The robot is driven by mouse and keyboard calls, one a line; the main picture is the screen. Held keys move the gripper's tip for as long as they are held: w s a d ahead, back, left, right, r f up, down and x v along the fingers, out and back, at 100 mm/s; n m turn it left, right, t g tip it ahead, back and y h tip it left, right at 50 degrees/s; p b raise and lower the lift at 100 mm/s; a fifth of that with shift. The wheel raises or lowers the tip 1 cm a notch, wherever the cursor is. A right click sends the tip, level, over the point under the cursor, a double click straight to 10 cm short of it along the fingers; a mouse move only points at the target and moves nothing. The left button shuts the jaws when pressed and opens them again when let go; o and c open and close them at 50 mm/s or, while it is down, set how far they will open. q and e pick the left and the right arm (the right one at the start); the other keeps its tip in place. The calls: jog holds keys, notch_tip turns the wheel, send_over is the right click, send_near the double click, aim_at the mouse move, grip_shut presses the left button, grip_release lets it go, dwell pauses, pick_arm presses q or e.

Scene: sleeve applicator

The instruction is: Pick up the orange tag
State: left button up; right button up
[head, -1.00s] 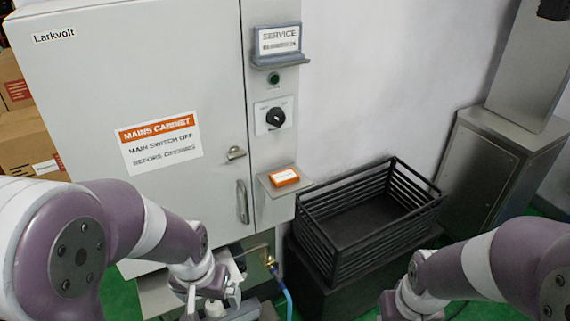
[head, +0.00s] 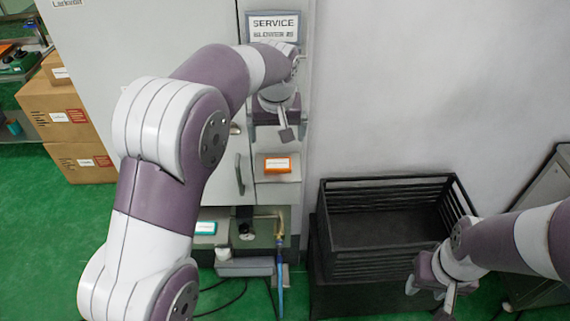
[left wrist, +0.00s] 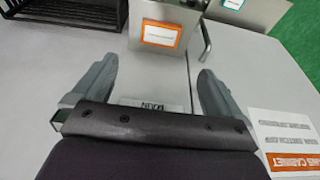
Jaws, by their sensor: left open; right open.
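The orange tag (head: 277,164), a small block with a white label, rests on a small ledge (head: 276,177) on the front of the grey cabinet. In the left wrist view the orange tag (left wrist: 160,33) shows beyond the fingertips, roughly midway between them. My left gripper (head: 287,134) is in front of the cabinet's right-hand panel, just above the orange tag in the head view. It also shows in the left wrist view (left wrist: 155,78), open with nothing between its fingers. My right gripper (head: 446,298) is open and empty at the lower right, in front of the black crate.
A teal tag (head: 205,228) lies on a lower shelf. A SERVICE sign (head: 273,26) is above my left gripper. The door handle (head: 239,175) sticks out left of the ledge. The open black crate (head: 390,256) stands to the right. Cardboard boxes (head: 62,115) are stacked at left.

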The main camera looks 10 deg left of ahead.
aim_at(277, 163)
pick_arm(q)
jog(key=p+x, duration=0.1)
jog(key=x, duration=0.5)
jog(key=shift+w+f+p, duration=0.25)
jog(key=shift+p, duration=0.15)
jog(key=x, duration=0.1)
jog(key=p+x, duration=0.1)
jog(key=x, duration=0.1)
jog(key=s+p+x, duration=0.1)
jog(key=shift+w+a+f, duration=0.15)
jog(key=shift+f, duration=0.35)
jog(key=shift+w+f, duration=0.15)
jog(key=shift+d, duration=0.25)
jog(key=c, duration=0.9)
jog(key=shift+c, duration=0.8)
jog(key=shift+a, duration=0.15)
pick_arm(e)
notch_tip(277, 163, up, 3)
jog(key=shift+a+f, duration=0.15)
jog(key=shift+f, duration=0.05)
